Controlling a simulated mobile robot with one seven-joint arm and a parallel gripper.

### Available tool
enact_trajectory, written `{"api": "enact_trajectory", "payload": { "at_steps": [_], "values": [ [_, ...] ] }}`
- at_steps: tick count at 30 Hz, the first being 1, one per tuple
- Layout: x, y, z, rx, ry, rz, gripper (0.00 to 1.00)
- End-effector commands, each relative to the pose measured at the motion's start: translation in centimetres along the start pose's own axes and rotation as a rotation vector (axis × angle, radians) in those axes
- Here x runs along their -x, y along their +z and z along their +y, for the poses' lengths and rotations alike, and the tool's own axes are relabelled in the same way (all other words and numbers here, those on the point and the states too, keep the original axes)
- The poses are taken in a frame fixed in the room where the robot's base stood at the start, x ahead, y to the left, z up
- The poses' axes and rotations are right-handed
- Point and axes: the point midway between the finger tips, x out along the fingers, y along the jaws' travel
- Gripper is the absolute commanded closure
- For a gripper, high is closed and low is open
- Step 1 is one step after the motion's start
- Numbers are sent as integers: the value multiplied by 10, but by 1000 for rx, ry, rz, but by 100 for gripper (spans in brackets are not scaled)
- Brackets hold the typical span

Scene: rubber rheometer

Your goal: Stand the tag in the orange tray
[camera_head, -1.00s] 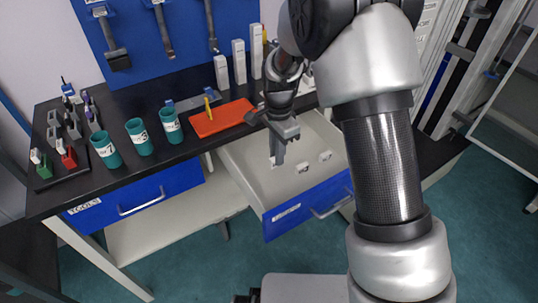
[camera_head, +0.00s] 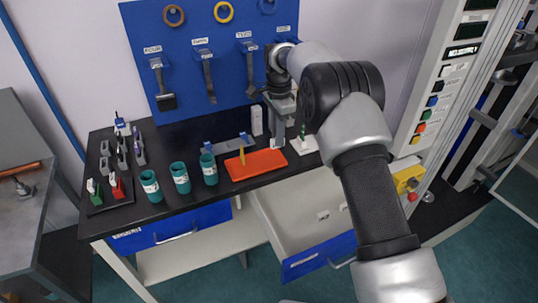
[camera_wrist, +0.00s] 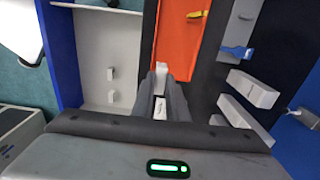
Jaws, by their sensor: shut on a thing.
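My gripper (camera_head: 275,137) is shut on a small white tag (camera_wrist: 161,72). In the wrist view my two fingers (camera_wrist: 161,84) close around the tag, and its white end shows at their tips. In the head view the tag (camera_head: 275,144) shows small below the fingers, near the back right end of the orange tray (camera_head: 262,168). The tray also shows in the wrist view (camera_wrist: 176,42), just beyond the fingertips. The tag looks raised above the bench, but its exact height cannot be told. A yellow upright piece (camera_head: 241,155) stands in the tray's left part.
The open drawer (camera_head: 291,225) holds two more small white tags (camera_head: 323,215). Several teal cups (camera_head: 180,178) stand left of the tray. White blocks (camera_wrist: 251,89) and a blue-ended bracket (camera_head: 226,145) are close behind the tray.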

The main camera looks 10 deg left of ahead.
Motion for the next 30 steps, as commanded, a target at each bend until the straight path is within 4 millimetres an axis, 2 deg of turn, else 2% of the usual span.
{"api": "enact_trajectory", "payload": {
  "at_steps": [1,3,8,15,27,28,30],
  "values": [
    [-11,0,1,0,4,-1,100],
    [-21,0,1,0,3,0,100],
    [-36,0,1,1,2,0,100],
    [-74,0,1,0,2,0,100],
    [-82,0,0,1,0,1,100],
    [-81,0,0,1,-1,1,85],
    [-80,0,0,1,-1,1,73]
  ]
}}
